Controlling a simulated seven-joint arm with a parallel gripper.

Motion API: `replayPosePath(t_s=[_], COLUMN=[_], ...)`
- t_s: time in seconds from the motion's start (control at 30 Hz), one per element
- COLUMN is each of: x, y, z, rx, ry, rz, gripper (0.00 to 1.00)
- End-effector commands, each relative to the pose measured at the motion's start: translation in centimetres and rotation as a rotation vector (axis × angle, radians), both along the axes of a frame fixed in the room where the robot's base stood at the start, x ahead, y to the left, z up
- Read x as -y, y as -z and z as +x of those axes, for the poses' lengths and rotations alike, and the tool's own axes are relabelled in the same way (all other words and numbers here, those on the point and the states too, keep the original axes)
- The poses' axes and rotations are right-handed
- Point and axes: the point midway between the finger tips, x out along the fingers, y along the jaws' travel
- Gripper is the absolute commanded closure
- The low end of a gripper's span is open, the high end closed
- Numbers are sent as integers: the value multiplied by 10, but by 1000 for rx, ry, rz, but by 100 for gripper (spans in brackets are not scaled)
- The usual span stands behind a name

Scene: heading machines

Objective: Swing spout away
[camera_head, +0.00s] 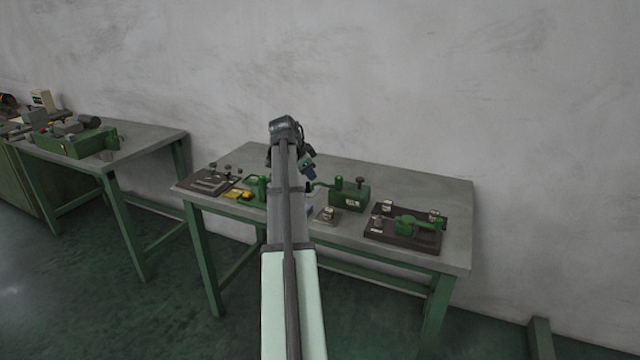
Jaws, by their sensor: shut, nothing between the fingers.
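A green box-shaped machine (349,194) stands on the right-hand table, just right of my arm. A thin curved green spout (322,185) reaches left from it toward my arm. A dark knob stands on top of the machine. My gripper (309,185) hangs below my wrist at the left end of the spout, partly behind my arm. It is shut and holds nothing. The fingertips are too small to tell whether they touch the spout. A small plate with a light metal cup-like part (327,214) lies in front of the machine.
A dark board (405,238) with a green lever device lies at right. A dark plate (208,183), a yellow item (238,194) and a green device (257,187) sit left of my arm. The right-hand table (445,200) has bare room at its back and right. Another table stands at left.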

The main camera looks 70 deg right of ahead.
Motion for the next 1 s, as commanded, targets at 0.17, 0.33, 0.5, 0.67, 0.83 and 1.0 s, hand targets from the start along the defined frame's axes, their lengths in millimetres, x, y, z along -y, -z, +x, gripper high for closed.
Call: replayPosePath(t_s=[0.17, 0.33, 0.5, 0.67, 0.83, 1.0], x=[7, 9, 14, 27, 43, 59], y=[-4, -4, 4, 24, 49, 73], z=[1, 3, 1, -1, -6, -9], rx=[95, 151, 159, 158, 157, 157], ry=[140, 220, 234, 232, 233, 232], rz=[-67, -89, -89, -88, -87, -88], gripper=[100, 100, 100, 100, 100, 100])
